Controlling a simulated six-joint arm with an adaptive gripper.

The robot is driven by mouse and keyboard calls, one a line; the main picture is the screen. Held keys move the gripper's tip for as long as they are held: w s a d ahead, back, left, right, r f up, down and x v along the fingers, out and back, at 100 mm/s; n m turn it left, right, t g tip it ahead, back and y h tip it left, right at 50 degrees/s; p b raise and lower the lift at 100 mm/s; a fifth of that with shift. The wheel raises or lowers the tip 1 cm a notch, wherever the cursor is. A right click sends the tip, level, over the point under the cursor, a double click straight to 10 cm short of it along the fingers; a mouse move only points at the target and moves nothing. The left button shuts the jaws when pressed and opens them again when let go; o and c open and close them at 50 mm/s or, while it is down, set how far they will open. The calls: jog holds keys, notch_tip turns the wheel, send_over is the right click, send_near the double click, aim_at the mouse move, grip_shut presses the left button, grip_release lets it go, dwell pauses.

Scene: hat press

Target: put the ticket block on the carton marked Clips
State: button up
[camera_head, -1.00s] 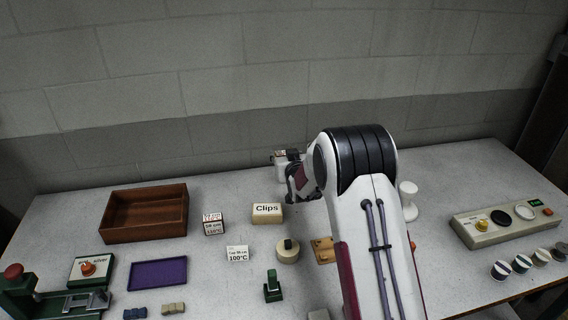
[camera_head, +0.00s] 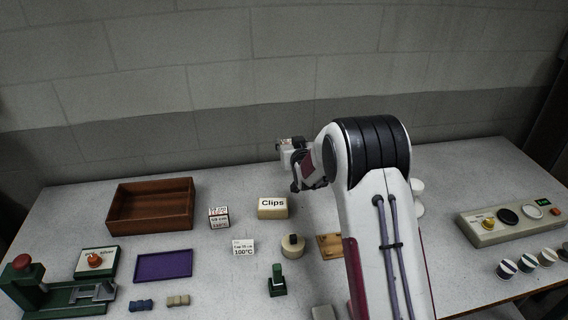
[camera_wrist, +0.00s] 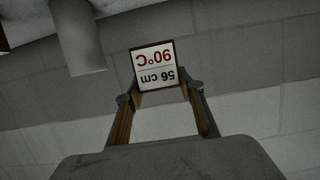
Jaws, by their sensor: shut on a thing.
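My gripper (camera_wrist: 160,92) is shut on a ticket block (camera_wrist: 155,64) in the wrist view. Its white face reads "56 cm" and "90°C", upside down there. In the head view the held block (camera_head: 284,142) is small, up against the wall as seen, with my gripper (camera_head: 291,156) partly hidden by my arm. The carton marked Clips (camera_head: 272,209) is a cream box on the table. It appears below and slightly left of the held block, with a clear gap in the picture. Its top looks bare.
Two other ticket blocks (camera_head: 219,218) (camera_head: 243,248) stand left of and in front of the carton. A wooden tray (camera_head: 150,225) lies at left. A round knobbed piece (camera_head: 292,246) and a green stand (camera_head: 277,282) are in front. A control panel (camera_head: 512,222) is at right.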

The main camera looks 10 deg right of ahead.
jog(key=shift+a+r, duration=0.35)
jog(key=s+a+r+y, duration=0.1)
jog(key=s+a+r, duration=0.4)
jog(key=a, duration=0.2)
jog(key=s+f, duration=0.1)
jog(key=s, duration=0.8)
jog(key=shift+f+h, duration=0.2)
jog(key=shift+h, duration=0.2)
jog(key=shift+f, duration=0.1)
jog(key=shift+f, duration=3.05)
